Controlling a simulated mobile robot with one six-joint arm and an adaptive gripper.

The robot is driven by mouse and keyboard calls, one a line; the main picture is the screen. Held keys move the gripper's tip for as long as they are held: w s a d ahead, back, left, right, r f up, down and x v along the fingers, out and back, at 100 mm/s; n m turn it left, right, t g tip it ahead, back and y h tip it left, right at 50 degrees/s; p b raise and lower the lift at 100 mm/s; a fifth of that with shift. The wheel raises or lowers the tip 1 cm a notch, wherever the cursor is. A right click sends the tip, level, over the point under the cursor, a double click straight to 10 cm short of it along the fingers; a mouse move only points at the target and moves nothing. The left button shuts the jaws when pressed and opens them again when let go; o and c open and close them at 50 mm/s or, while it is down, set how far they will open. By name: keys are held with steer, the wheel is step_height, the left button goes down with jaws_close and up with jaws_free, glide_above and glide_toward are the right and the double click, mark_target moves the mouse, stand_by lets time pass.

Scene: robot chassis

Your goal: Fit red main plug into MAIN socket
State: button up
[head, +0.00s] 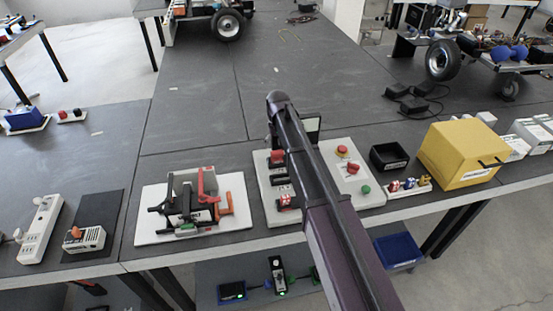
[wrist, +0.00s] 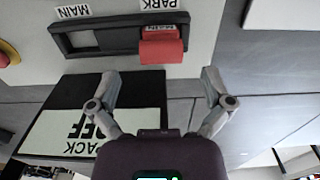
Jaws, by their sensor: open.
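The red main plug (wrist: 162,48) sits in the PARK side of a black two-slot holder (wrist: 118,27) in the wrist view. Its upside-down label seems to read MAIN. The MAIN socket (wrist: 84,40), at the left of the same holder, looks empty. My gripper (wrist: 160,76) is open and empty. Its two fingers are spread to either side of the plug's position, just short of it in the picture. In the head view, a red plug (head: 277,156) shows on the white panel (head: 264,186) beside my arm. My arm hides part of that panel and my gripper there.
A display marked PACK OFF (wrist: 75,125) stands close by my left finger in the wrist view. A second red block (head: 285,202) is lower on the panel. Red and green buttons (head: 365,189), a black bin (head: 388,157) and a yellow box (head: 458,155) are to the right.

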mark_target(277, 153)
steer(key=shift+f, duration=0.1)
steer(key=shift+a+f+b, duration=0.1)
steer(key=shift+f+b, duration=2.4)
steer(key=shift+b, duration=0.1)
steer(key=c, duration=1.2)
